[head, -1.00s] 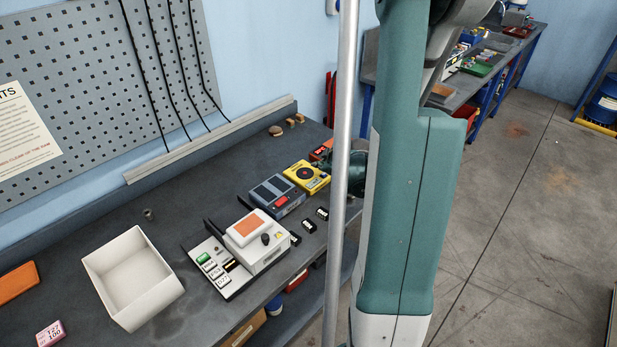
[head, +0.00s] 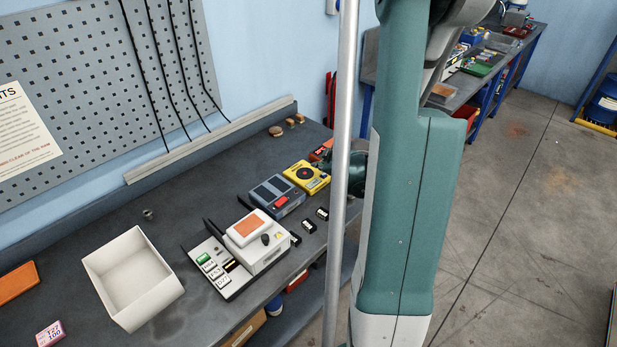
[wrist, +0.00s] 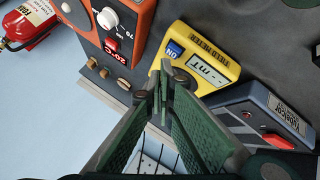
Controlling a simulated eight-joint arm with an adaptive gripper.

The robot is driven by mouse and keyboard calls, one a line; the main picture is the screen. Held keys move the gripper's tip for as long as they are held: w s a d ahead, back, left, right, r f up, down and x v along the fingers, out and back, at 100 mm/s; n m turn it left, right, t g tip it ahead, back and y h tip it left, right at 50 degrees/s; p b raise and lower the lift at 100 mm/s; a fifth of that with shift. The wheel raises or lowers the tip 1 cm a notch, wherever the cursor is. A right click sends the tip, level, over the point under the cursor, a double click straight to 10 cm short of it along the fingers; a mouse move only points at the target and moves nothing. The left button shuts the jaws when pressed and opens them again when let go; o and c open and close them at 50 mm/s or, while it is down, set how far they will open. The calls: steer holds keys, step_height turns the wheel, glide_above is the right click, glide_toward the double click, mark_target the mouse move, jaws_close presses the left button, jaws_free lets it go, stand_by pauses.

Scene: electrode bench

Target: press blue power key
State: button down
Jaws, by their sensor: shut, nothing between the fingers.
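The blue power key (wrist: 174,50) shows in the wrist view, set in the upper left corner of a yellow field meter (wrist: 222,50), beside its display (wrist: 208,68). The same yellow meter (head: 301,171) stands on the bench in the head view, where I cannot make out the blue key. My gripper (wrist: 164,78) is shut and empty. Its tips appear just below the blue key in the wrist view, over the meter's edge; I cannot tell whether they touch. In the head view my gripper is partly hidden behind a pole.
An orange instrument (wrist: 128,25) with a knob and red switch stands close on one side of the meter. A blue-grey instrument (head: 264,195) with a red button stands on the other side. A white box (head: 130,270) and a white device (head: 262,257) are farther along the bench.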

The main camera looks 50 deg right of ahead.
steer(key=shift+f+b, duration=0.7)
steer(key=shift+b, duration=0.1)
stand_by(0.8)
steer(key=shift+r, duration=0.1)
steer(key=shift+r+p, duration=0.3)
steer(key=shift+r, duration=0.3)
steer(key=shift+r, duration=0.1)
steer(key=shift+r+p, duration=1.55)
steer(key=shift+r, duration=1.35)
steer(key=shift+r, duration=0.15)
